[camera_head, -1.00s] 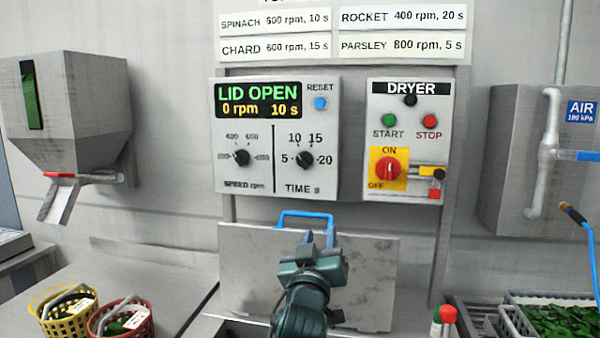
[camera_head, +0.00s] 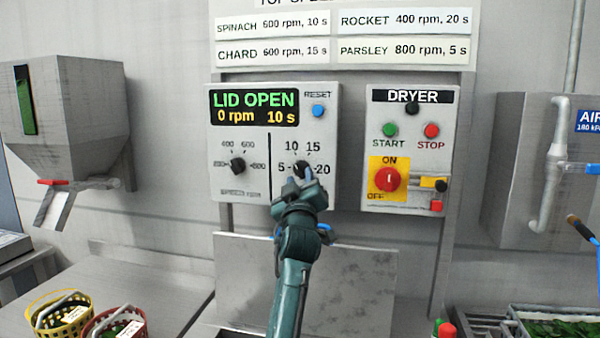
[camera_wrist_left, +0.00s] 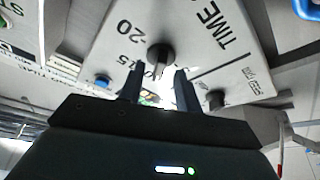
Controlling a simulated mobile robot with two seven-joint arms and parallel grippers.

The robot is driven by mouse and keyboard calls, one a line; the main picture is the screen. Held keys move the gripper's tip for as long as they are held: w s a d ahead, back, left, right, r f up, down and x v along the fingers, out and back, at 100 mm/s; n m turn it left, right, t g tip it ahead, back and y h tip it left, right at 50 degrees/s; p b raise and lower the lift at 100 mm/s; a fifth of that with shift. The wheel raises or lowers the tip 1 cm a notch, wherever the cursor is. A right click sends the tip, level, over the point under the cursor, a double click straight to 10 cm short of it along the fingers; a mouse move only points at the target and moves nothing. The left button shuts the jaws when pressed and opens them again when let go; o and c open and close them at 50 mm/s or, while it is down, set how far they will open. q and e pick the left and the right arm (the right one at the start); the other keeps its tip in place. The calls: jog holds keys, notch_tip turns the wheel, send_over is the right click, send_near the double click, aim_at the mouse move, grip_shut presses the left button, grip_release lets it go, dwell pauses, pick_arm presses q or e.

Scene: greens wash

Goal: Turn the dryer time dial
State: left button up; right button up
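The black time dial (camera_head: 299,168) sits on the control panel's right half, among the marks 5, 10, 15 and 20. My left gripper (camera_head: 304,180) is in front of it and partly hides it. In the left wrist view the dial (camera_wrist_left: 160,52) lies just beyond the tips of my left gripper (camera_wrist_left: 159,72). The two fingers are apart, one towards each side of the dial, with nothing held; I cannot tell whether they touch it. The display (camera_head: 254,108) reads LID OPEN, 0 rpm, 10 s. My right gripper is not in view.
The speed dial (camera_head: 237,165) is left of the time dial, and the blue reset button (camera_head: 318,111) is above. The dryer switch box (camera_head: 410,200) with a red knob (camera_head: 388,180) is at right. A steel lid with a blue handle (camera_head: 326,232) stands below the panel.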

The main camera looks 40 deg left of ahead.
pick_arm(q)
jog(key=shift+x, duration=0.85)
jog(key=shift+c, duration=0.3)
grip_shut()
